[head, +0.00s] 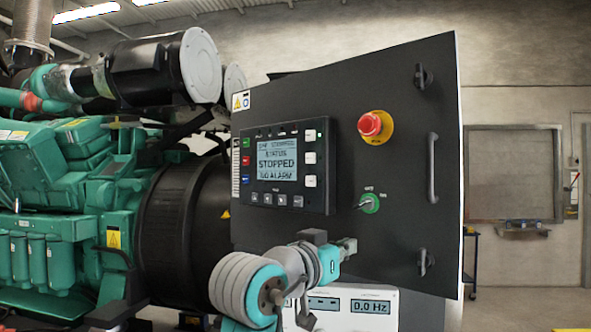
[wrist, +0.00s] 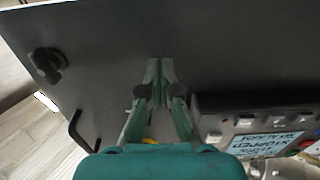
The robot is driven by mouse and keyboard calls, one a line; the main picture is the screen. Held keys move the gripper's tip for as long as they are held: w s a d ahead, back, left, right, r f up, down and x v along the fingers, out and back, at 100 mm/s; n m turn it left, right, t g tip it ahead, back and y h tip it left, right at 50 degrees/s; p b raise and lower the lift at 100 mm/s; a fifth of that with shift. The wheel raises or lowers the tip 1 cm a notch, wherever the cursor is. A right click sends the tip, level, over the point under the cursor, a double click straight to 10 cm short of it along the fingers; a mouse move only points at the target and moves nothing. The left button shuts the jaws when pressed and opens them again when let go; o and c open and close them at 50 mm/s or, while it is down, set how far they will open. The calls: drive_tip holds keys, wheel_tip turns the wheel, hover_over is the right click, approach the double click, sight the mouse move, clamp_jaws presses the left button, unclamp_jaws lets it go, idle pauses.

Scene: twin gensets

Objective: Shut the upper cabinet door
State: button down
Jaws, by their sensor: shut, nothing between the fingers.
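The upper cabinet door (head: 400,120) is a large dark grey panel. In the head view it stands at an angle, its right edge swung out toward me. It carries a display unit (head: 285,165), a red stop button (head: 370,124), a green key switch (head: 369,203) and a grey bar handle (head: 432,167) near the right edge. My gripper (head: 347,248) is in front of the door's lower part. In the wrist view my gripper (wrist: 158,66) is shut and empty, its fingertips close to the dark door face (wrist: 220,45); I cannot tell whether they touch it.
Black latches (head: 424,77) (head: 423,262) sit above and below the handle. A light meter panel (head: 370,306) shows below the door. A green engine (head: 60,200) fills the left. Open floor and a wall hatch (head: 513,172) lie right of the door.

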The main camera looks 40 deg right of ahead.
drive_tip(key=shift+w+d, duration=1.9)
drive_tip(key=shift+d, duration=3.2)
drive_tip(key=shift+w+d, duration=1.85)
drive_tip(key=shift+d, duration=3.25)
drive_tip(key=s+a, duration=0.1)
drive_tip(key=a, duration=0.8)
drive_tip(key=shift+s, duration=0.15)
